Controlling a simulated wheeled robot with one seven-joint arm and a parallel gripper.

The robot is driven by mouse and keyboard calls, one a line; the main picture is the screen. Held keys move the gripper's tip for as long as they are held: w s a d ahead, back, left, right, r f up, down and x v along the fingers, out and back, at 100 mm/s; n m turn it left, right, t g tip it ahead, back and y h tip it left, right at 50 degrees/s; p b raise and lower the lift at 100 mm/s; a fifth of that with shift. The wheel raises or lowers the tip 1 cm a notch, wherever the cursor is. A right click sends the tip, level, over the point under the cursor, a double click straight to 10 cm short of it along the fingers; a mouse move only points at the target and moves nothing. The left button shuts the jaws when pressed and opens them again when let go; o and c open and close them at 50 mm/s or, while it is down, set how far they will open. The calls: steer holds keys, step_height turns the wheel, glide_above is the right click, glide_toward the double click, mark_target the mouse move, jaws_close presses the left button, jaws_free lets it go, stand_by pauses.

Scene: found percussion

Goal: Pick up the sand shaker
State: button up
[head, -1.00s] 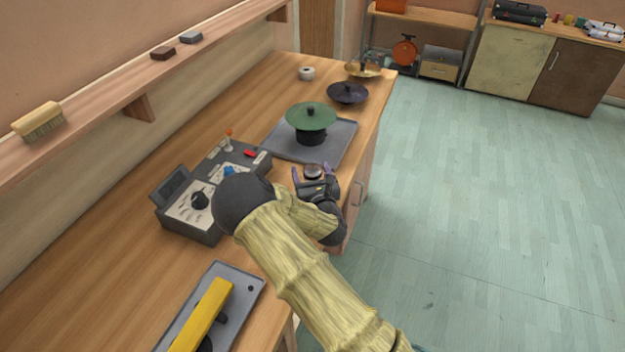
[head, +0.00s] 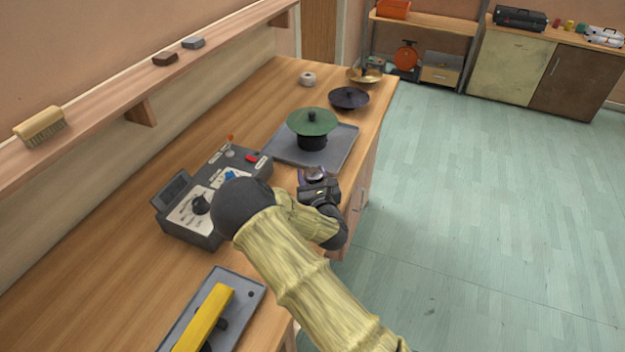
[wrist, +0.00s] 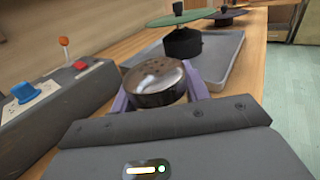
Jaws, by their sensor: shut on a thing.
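The sand shaker is a small round container (wrist: 154,84) with a dark metal side and a brownish, shiny top. In the wrist view it sits between the two purple fingers of my gripper (wrist: 160,90), which are shut on it. In the head view the shaker (head: 316,173) shows at the end of my gripper (head: 315,176), near the front edge of the bench. I cannot tell whether its underside touches the bench.
A grey control box (head: 190,215) with knobs and a lever stands to the left. A grey tray (head: 285,150) bearing a green cymbal (head: 311,122) lies just beyond. A yellow-handled thing (head: 205,320) sits on a nearer plate. Open floor lies right of the bench.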

step_height(320, 180, up, 9)
steer(key=shift+r, duration=0.15)
stand_by(0.7)
